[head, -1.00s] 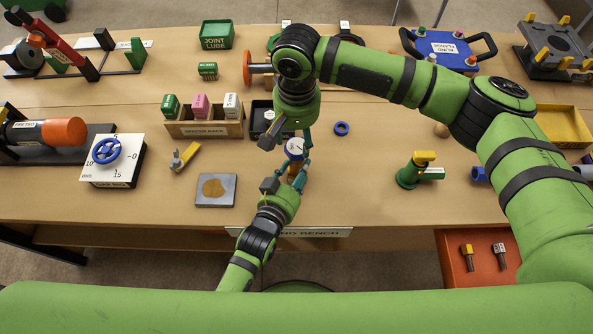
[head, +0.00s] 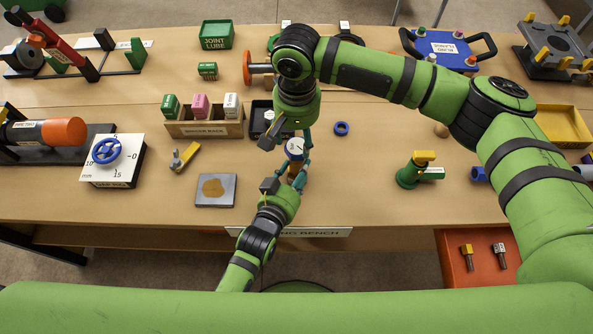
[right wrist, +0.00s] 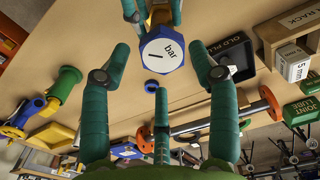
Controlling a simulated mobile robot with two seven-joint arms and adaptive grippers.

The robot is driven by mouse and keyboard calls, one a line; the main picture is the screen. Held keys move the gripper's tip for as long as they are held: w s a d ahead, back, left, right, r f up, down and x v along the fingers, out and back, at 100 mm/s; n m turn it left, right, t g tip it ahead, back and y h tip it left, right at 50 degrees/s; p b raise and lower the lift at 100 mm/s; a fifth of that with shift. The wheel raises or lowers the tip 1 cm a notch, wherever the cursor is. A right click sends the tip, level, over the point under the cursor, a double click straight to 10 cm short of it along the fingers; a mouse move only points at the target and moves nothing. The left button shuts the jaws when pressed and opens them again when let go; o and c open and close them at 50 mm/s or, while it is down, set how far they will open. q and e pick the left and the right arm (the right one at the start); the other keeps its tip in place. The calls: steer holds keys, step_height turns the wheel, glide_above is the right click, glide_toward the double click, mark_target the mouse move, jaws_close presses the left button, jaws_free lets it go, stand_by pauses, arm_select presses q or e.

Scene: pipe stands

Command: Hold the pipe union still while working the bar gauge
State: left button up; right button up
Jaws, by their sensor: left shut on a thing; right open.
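The bar gauge (head: 294,147) has a round white face in a blue body, and its face with "bar" and a black needle mark shows in the right wrist view (right wrist: 163,52). My left gripper (head: 292,172) is shut just on the near side of the gauge; its fingers show at the top of the right wrist view (right wrist: 153,10), around a brass-coloured part that I take for the pipe union (right wrist: 159,13). Most of the union is hidden. My right gripper (head: 294,131) is open over the gauge; its three fingers are spread apart in the right wrist view (right wrist: 160,68).
A blue ring (head: 341,128) lies right of the gauge. A wooden rack (head: 204,128) with boxes and a black tray (head: 262,112) stand left. A grey plate (head: 215,190) lies nearer. The table right of the ring is fairly clear up to a green valve (head: 409,175).

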mark_target(297, 146)
steer(key=shift+w, duration=0.35)
stand_by(0.3)
steer(key=shift+f, duration=0.15)
steer(key=shift+f, duration=1.85)
